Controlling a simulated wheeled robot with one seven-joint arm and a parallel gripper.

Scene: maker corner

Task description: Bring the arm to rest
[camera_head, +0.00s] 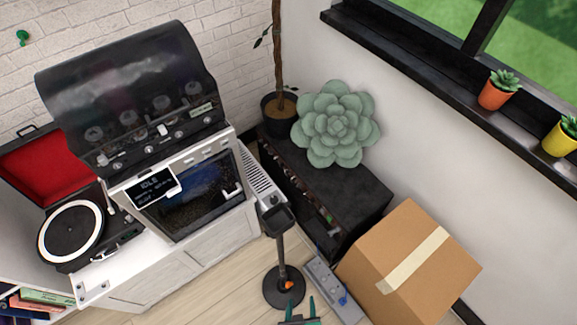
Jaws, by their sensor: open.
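My gripper (300,307) shows at the bottom edge of the head view, right of centre. Its two teal fingers point up in the picture and stand apart, with nothing seen between them. The rest of my arm is below the frame and hidden. In the picture the fingers are just below the round base of a black stand (281,250) and left of a cardboard box (415,262). I cannot tell their height above the floor.
A black amplifier (350,190) with a succulent (336,124) stands by the wall. A grey power strip (330,285) lies near the box. Bare floor (215,295) shows left of the stand.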

